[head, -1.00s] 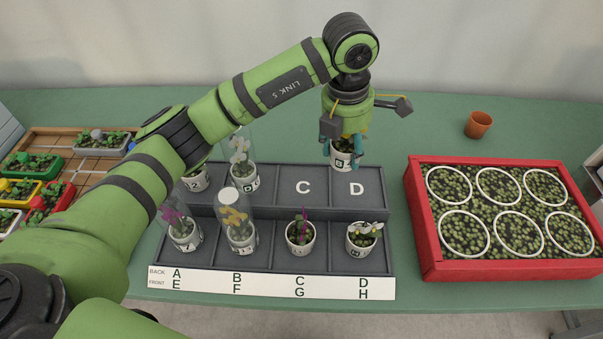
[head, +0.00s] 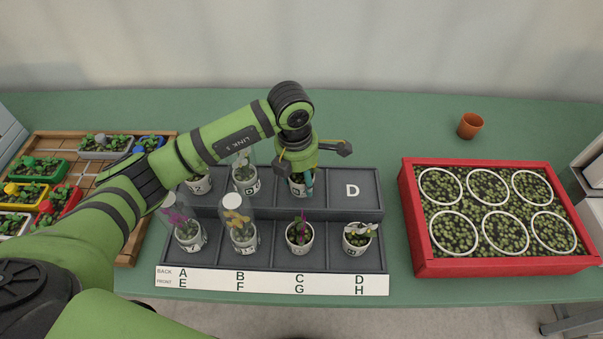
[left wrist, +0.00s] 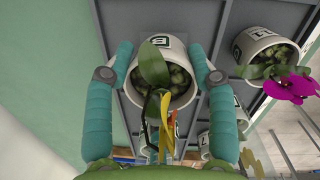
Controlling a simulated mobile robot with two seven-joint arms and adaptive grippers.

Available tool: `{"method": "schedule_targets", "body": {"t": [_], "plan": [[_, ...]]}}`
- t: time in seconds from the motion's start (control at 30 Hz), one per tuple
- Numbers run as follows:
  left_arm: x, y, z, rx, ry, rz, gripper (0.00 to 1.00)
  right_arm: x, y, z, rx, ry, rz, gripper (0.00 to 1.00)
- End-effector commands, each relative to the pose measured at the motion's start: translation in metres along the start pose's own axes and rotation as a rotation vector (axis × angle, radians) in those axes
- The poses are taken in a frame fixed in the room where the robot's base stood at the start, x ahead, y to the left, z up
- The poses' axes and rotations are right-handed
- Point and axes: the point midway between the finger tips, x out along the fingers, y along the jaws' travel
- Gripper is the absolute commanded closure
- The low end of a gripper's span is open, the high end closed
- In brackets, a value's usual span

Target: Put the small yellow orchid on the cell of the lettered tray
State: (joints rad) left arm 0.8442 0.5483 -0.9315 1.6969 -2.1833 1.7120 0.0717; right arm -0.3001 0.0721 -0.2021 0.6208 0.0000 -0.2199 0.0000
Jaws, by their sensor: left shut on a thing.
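The small yellow orchid in a white labelled pot (head: 296,189) is between the teal fingers of my left gripper (head: 302,180). In the left wrist view the yellow orchid pot (left wrist: 166,82) sits between both fingers (left wrist: 161,65), with a green leaf and a drooping yellow bloom. The gripper is shut on the pot. The pot is at cell C in the back row of the dark lettered tray (head: 352,208) and hides that letter. I cannot tell whether it touches the cell floor. Cell D beside it is empty. My right gripper is not in view.
Potted orchids stand in the other cells: a white-flowered pot (head: 246,182) in B, a magenta one (head: 299,238) in G, a white one (head: 357,240) in H. Clear sleeves surround some. A red crate (head: 500,266) stands right; an orange pot (head: 470,126) behind it.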

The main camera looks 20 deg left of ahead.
Motion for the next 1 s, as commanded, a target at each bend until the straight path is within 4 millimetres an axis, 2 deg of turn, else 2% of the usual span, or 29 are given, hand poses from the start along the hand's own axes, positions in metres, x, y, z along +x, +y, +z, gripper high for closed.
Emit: {"method": "schedule_targets", "body": {"t": [0.17, 0.2, 0.23, 0.27, 0.57, 0.73, 0.87, 1.0], "plan": [[0.004, 0.000, 0.000, 0.000, -0.001, 0.000, 0.82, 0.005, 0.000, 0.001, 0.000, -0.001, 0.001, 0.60], [0.003, 0.000, 0.000, 0.000, -0.001, 0.000, 0.36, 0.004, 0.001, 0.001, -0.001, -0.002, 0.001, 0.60], [0.003, 0.000, 0.000, 0.000, -0.001, 0.000, 0.24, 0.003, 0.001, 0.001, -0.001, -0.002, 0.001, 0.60], [0.003, 0.000, 0.000, 0.000, -0.001, 0.000, 0.20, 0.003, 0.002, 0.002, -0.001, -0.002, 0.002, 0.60], [0.002, 0.000, 0.000, 0.000, 0.000, 0.000, 0.20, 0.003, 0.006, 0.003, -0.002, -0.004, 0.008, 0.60], [-0.005, 0.001, 0.001, 0.000, -0.003, 0.002, 0.20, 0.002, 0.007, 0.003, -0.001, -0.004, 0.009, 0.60], [-0.027, 0.002, 0.001, 0.001, -0.005, 0.006, 0.20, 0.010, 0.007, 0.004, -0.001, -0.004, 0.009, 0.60], [-0.059, 0.001, 0.001, 0.001, -0.006, 0.005, 0.20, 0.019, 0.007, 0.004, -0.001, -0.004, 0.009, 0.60]]}}
